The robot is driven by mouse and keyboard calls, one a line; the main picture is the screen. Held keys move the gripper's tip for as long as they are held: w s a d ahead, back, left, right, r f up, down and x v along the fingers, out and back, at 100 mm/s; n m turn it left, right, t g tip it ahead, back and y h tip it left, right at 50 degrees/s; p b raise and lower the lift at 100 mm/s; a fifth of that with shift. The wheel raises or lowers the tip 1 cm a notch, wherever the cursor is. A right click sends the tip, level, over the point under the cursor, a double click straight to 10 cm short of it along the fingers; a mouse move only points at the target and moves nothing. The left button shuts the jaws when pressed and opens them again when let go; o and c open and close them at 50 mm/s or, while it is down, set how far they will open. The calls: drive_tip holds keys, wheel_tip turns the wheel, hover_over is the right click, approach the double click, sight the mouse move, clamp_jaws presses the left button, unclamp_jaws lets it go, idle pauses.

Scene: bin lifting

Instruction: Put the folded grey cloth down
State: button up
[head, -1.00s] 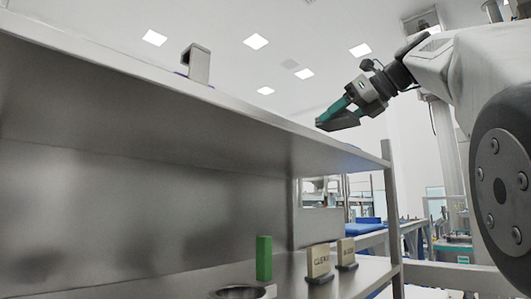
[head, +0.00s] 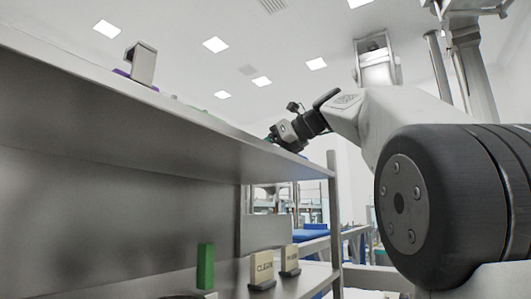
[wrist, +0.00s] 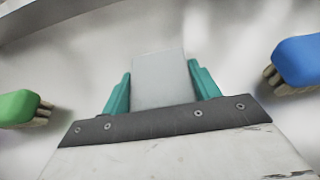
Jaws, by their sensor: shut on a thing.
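The folded grey cloth (wrist: 160,80) is a flat grey block between the two teal fingers of my gripper (wrist: 161,85) in the wrist view. My gripper is shut on it. In the head view my gripper (head: 272,139) is over the top shelf (head: 150,115) near its right end. The shelf's front edge hides the fingertips and the cloth there. I cannot tell whether the cloth touches the shelf.
In the wrist view a green-backed brush (wrist: 20,107) lies left and a blue-backed brush (wrist: 298,62) right, both apart from my gripper. A grey bracket (head: 141,63) stands on the top shelf. A green block (head: 205,266) and two label blocks, one marked CLEAN (head: 262,268), stand below.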

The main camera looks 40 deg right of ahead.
drive_tip(key=shift+f, duration=0.1)
drive_tip(key=o, duration=1)
drive_tip(key=shift+s+r, duration=0.1)
drive_tip(key=shift+r, duration=0.1)
drive_tip(key=v, duration=1.2)
drive_tip(key=shift+f, duration=0.1)
drive_tip(key=shift+a, duration=0.1)
